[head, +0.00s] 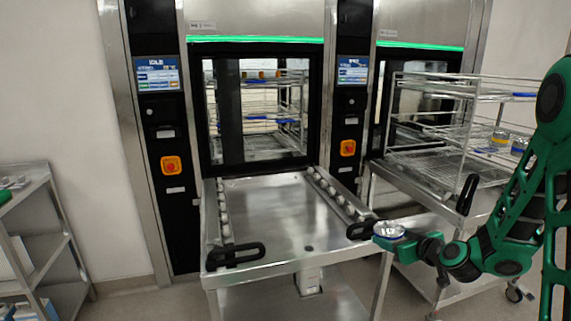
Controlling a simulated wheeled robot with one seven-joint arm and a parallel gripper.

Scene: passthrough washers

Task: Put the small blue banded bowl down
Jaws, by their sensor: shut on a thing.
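The small blue banded bowl (388,228) shows in the head view as a small pale, shiny bowl with blue low on its side. My gripper (388,239) is shut on it at the end of my green and black arm. The bowl looks about upright, near the front right corner of the steel transfer table (280,212). Whether it is over the table edge or in front of it, I cannot tell. The fingertips are small and partly hidden by the bowl.
The steel table top is bare, with roller rails along both sides and black handles (236,255) in front. Behind it stands a washer with a glass door (262,110) and a rack inside. A wire rack cart (455,140) holding items stands right; a shelf unit (40,235) stands left.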

